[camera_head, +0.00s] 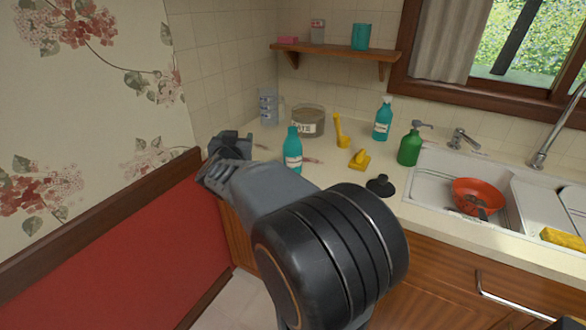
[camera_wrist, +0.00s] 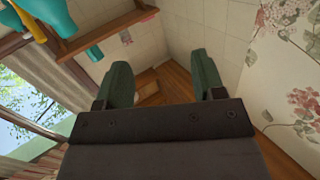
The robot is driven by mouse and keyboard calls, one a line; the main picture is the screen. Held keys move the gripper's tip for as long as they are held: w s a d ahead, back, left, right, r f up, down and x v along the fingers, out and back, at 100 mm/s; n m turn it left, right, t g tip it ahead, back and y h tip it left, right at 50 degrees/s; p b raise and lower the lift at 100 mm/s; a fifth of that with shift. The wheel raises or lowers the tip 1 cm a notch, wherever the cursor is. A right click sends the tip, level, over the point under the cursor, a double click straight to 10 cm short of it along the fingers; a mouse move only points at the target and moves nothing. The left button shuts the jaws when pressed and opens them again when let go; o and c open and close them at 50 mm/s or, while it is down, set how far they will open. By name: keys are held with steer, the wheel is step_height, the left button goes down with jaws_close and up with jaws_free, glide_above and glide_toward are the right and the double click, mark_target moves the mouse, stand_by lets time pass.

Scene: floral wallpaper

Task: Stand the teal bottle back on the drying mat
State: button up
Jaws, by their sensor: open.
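Two teal bottles show in the head view. One teal bottle with a white label (camera_head: 293,150) is upright near the front left of the counter, its base close behind my forearm. The other teal bottle, with a pale top (camera_head: 383,121), stands upright further back, by the wall. I cannot tell which one the task means. I cannot make out a drying mat. My gripper (camera_head: 229,140) is at the counter's left end, left of the nearer bottle and apart from it. In the wrist view my gripper (camera_wrist: 164,80) is open, with nothing between its fingers.
A green pump bottle (camera_head: 409,147), black plunger-like item (camera_head: 380,186), yellow brush (camera_head: 341,131), yellow item (camera_head: 360,159) and brown canister (camera_head: 307,121) crowd the counter. The sink (camera_head: 437,178) holds a red bowl (camera_head: 478,196). A wooden shelf (camera_head: 335,49) hangs above. The patterned wall is close left.

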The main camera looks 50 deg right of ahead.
steer(key=s+d+f+m+g+h+b, duration=0.2)
steer(key=s+d+f+m+g+h, duration=0.1)
steer(key=s+d+m+g+h, duration=0.3)
steer(key=g, duration=0.2)
glide_toward(295, 128)
steer(key=shift+n+y, duration=0.3)
steer(key=shift+y, duration=0.1)
steer(key=x, duration=0.4)
steer(key=shift+d+r, duration=0.25)
steer(key=shift+x, duration=3.05)
steer(key=shift+w+r, duration=0.1)
jaws_close()
